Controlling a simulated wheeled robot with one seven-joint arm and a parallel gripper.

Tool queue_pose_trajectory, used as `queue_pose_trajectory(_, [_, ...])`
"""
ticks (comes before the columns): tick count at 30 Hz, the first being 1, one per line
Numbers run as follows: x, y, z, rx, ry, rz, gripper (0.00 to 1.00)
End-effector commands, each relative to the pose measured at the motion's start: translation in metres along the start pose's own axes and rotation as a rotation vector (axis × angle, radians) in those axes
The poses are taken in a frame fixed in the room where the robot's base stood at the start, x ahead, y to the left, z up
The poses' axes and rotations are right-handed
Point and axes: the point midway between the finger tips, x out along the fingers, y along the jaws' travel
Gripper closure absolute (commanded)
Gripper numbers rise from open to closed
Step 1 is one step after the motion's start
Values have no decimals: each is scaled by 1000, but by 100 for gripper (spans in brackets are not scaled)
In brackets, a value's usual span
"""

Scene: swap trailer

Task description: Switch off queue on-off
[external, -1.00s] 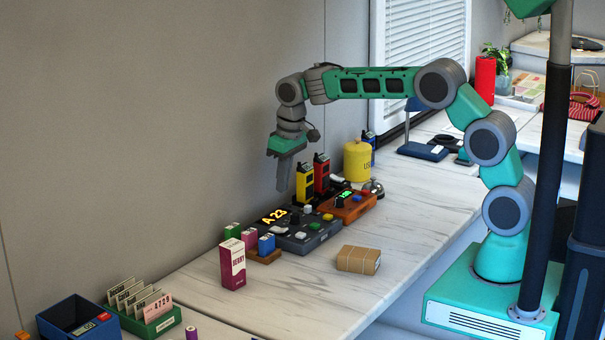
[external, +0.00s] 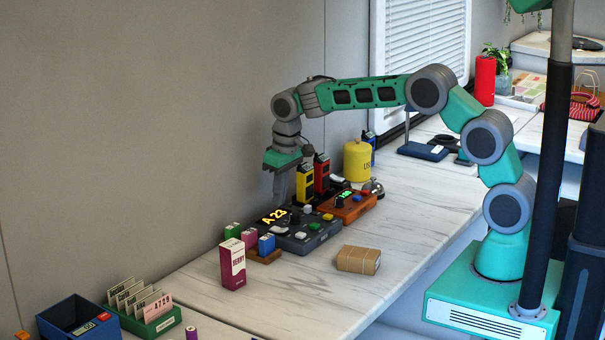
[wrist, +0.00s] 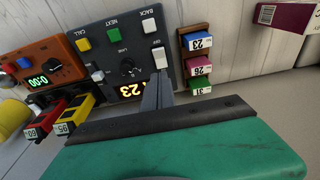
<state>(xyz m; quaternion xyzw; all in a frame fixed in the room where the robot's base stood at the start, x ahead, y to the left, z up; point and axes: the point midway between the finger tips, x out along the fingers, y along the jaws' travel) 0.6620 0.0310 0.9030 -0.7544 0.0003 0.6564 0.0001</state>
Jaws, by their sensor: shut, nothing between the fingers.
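The queue box (external: 312,243) is dark grey with a lit orange display, a black knob and coloured buttons. It also fills the middle of the wrist view (wrist: 140,40). Its white on-off switch (wrist: 160,58) has an OFF label beside it. In the external view the white switch (external: 281,229) sits at the box's left end. My gripper (external: 279,203) is shut and empty, pointing down above the display end of the box. In the wrist view its fingers (wrist: 157,93) lie just below the switch, partly over the display; I cannot tell whether they touch anything.
An orange-brown box (external: 349,207) with a green display stands right of the queue box. Yellow (external: 305,185) and red (external: 321,177) handsets stand behind. A rack of small tagged blocks (external: 266,255) is close on the left. A parcel (external: 358,260) lies in front; the counter around it is clear.

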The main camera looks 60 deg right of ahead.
Motion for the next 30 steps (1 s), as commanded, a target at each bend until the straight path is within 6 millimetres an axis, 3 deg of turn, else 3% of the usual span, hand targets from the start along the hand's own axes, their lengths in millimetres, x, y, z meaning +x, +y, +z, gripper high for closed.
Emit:
queue_pose_trajectory(3, [24,0,3,0,-3,0,100])
queue_pose_trajectory(9, [48,0,16,0,0,0,100])
queue_pose_trajectory(22, [55,0,19,0,4,0,100])
queue_pose_trajectory(29, [69,-1,28,-1,108,-1,100])
queue_pose_trajectory(30, [63,-1,26,-1,117,-1,100])
